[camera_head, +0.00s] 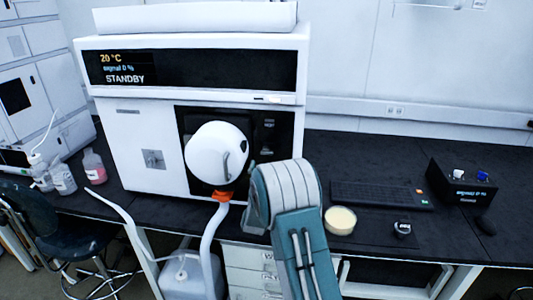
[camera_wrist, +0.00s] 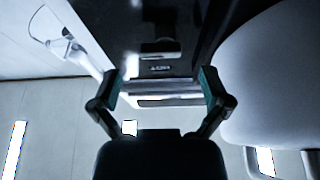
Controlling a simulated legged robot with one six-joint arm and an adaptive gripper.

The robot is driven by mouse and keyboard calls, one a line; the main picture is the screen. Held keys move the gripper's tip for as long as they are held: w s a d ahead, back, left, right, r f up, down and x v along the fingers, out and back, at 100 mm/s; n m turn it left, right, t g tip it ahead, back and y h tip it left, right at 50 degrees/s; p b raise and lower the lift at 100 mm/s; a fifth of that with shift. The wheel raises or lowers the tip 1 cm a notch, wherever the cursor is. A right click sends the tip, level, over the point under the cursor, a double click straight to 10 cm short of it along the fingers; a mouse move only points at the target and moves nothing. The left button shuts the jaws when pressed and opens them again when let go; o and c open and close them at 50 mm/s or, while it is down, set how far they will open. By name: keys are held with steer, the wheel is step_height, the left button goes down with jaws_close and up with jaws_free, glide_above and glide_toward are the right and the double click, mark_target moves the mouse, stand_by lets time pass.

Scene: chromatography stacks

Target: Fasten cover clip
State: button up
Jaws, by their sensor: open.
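The white instrument (camera_head: 140,147) stands on the dark bench, its display reading 20 °C and STANDBY. A round white cover (camera_head: 217,152) with a handle sits over its black front panel; a large white curved body, probably this cover, fills the right of the wrist view (camera_wrist: 265,75). My gripper (camera_wrist: 158,87) is open, with nothing between its fingertips. A small dark block with a pale edge (camera_wrist: 160,48), possibly the clip, lies just beyond the fingertips above a small label; I cannot tell if they touch. In the head view my arm hides the gripper and the panel's lower right.
An orange fitting (camera_head: 223,196) and white tube hang below the cover. A keyboard (camera_head: 380,195), a cream-topped round dish (camera_head: 340,220), a small black item (camera_head: 402,228) and a black box (camera_head: 462,187) stand on the bench to the right. Bottles (camera_head: 94,167) stand at left.

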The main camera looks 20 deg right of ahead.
mark_target(267, 151)
steer(key=x, duration=0.5)
steer(key=shift+c, duration=0.3)
steer(key=c, duration=1.1)
